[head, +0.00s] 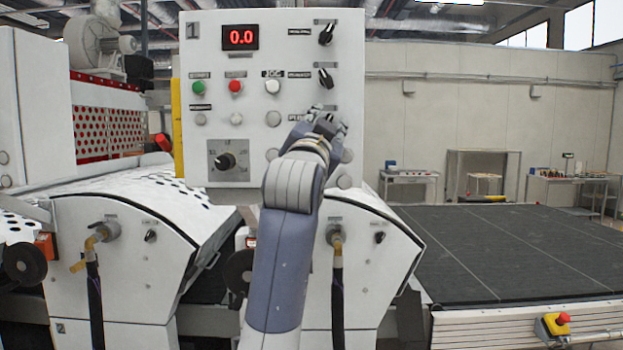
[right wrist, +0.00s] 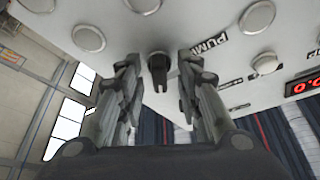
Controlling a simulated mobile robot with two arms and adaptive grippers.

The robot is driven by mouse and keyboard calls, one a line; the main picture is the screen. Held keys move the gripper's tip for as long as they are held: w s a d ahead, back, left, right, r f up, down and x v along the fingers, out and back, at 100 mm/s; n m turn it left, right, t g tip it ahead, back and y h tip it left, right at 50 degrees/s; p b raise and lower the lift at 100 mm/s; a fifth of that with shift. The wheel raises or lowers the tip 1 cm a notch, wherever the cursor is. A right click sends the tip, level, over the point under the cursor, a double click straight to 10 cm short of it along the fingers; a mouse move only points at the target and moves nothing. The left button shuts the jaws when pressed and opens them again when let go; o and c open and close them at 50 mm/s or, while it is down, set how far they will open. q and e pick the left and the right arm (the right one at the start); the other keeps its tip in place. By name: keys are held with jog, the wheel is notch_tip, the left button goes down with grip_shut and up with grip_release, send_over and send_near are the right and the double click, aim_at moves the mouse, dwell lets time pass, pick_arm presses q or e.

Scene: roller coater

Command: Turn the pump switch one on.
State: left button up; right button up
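The pump switch is a small black rotary knob (right wrist: 158,71) on the light control panel, beside a label reading "PUMP", in the right wrist view. My right gripper (right wrist: 160,82) is open, with one finger on each side of the knob and visible gaps between them. In the head view my right gripper (head: 325,125) is in front of the right side of the control panel (head: 240,95) and hides the knob. Part of the pump label (head: 296,118) shows to its left. My left gripper is not in view.
The panel carries a red 0.0 display (head: 240,37), a green button (head: 199,88), a red button (head: 235,86) and two black knobs (head: 326,34) (head: 326,78) above my gripper. A larger dial (head: 225,161) sits lower left. A dark conveyor (head: 510,250) extends right.

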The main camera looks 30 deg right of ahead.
jog(key=s+a+f+n+t+y, duration=0.2)
jog(key=s+n+y, duration=0.25)
jog(key=n, duration=0.45)
jog(key=s+a+f+n+t+y, duration=0.1)
jog(key=s+f+n+t+y, duration=0.15)
jog(key=s+n, duration=0.45)
jog(key=w+f+n+g+y, duration=0.1)
jog(key=w+f, duration=0.6)
jog(key=f, duration=0.3)
jog(key=w+f+n+g+y+b, duration=0.1)
jog(key=w+f+g, duration=0.1)
jog(key=w+f, duration=0.5)
jog(key=w+a+f+n+g+y+b, duration=0.1)
jog(key=w+f, duration=0.6)
jog(key=f, duration=0.8)
jog(key=shift+f+g+y, duration=0.25)
jog(key=shift+g+y, duration=0.3)
jog(key=shift+y, duration=0.05)
